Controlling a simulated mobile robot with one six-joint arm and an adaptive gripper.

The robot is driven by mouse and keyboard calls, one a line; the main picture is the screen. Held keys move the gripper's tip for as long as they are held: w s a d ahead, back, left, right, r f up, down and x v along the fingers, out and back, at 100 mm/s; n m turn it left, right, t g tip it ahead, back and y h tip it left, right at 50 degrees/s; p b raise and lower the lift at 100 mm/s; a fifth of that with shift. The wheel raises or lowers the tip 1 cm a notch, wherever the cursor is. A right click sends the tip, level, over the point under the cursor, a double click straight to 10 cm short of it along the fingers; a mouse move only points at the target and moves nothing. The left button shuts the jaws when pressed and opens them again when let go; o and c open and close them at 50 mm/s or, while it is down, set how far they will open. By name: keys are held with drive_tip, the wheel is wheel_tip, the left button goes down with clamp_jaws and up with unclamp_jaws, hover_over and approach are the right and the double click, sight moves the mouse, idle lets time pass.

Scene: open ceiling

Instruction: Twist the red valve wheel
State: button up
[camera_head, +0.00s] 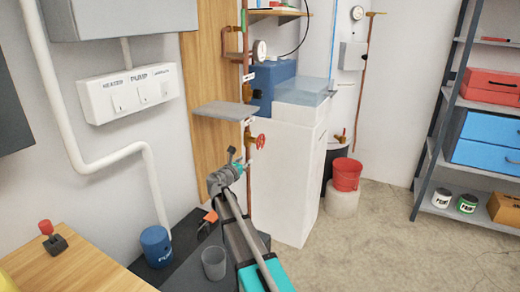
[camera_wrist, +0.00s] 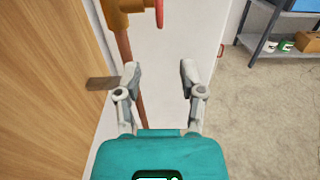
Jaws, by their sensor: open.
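The red valve wheel (camera_head: 260,141) sits on a brass fitting on the vertical copper pipe, just below the grey shelf, in the head view. In the wrist view only a thin red edge of the wheel (camera_wrist: 159,12) shows at the top, beside the orange-brass valve body (camera_wrist: 122,10). The copper pipe (camera_wrist: 135,105) runs down behind the left finger. My gripper (camera_wrist: 160,76) is open and empty, its two fingers apart and below the wheel. In the head view my gripper (camera_head: 238,158) is a little left of and below the wheel, not visibly touching it.
A grey shelf (camera_head: 222,110) juts out above the valve. A white cabinet (camera_head: 285,185) with a clear tank on top stands to the right. The floor at right is open before the metal rack (camera_head: 432,150).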

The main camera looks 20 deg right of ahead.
sight(261, 147)
drive_tip(key=x, duration=1.3)
drive_tip(key=shift+w+d, duration=0.2)
drive_tip(key=shift+d, duration=0.1)
clamp_jaws()
